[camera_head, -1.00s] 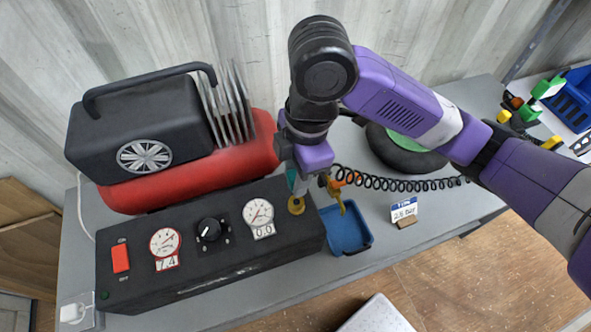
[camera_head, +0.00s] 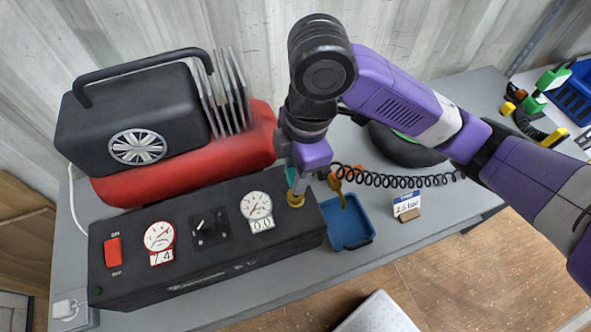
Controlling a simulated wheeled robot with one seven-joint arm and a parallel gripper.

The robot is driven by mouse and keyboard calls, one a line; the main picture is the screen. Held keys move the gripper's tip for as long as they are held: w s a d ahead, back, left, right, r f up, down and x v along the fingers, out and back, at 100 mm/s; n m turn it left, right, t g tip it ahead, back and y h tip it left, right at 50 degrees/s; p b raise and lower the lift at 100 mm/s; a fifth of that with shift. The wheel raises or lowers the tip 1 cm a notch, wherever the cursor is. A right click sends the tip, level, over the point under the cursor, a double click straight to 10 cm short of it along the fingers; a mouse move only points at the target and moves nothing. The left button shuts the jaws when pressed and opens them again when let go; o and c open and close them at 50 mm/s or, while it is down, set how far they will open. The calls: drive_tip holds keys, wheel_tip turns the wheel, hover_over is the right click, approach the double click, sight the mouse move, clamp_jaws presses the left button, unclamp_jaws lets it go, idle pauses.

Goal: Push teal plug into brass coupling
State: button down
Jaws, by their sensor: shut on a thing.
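My gripper (camera_head: 298,180) points down over the right end of the black control box and is shut on the teal plug (camera_head: 291,175). Only a sliver of the plug shows beside the fingers. The brass coupling (camera_head: 296,200) sits at the right end of the box, directly below the plug. The plug's lower end meets or nearly meets the coupling; I cannot tell how deep it sits.
The black box (camera_head: 215,270) carries gauges, a knob and a red switch (camera_head: 112,252). A red tank (camera_head: 180,176) with a black compressor stands behind. A blue tray (camera_head: 348,226), a coiled hose (camera_head: 400,181) and a small sign (camera_head: 406,205) lie right.

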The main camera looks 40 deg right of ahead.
drive_tip(key=shift+f+b, duration=1.1)
drive_tip(key=shift+f, duration=0.45)
drive_tip(key=shift+f+b, duration=0.4)
drive_tip(key=shift+f, duration=0.2)
idle(1.2)
drive_tip(key=c, duration=1)
unclamp_jaws()
drive_tip(key=shift+o, duration=0.2)
drive_tip(key=shift+s+d+r+p, duration=0.1)
drive_tip(key=shift+d+r+p, duration=0.05)
drive_tip(key=shift+r, duration=1.15)
drive_tip(key=shift+d+r+p, duration=0.1)
drive_tip(key=shift+d+r, duration=0.05)
drive_tip(key=shift+r, duration=1.2)
drive_tip(key=shift+s+d+r+p, duration=0.1)
drive_tip(key=shift+d+r+p, duration=0.05)
drive_tip(key=shift+r, duration=1.15)
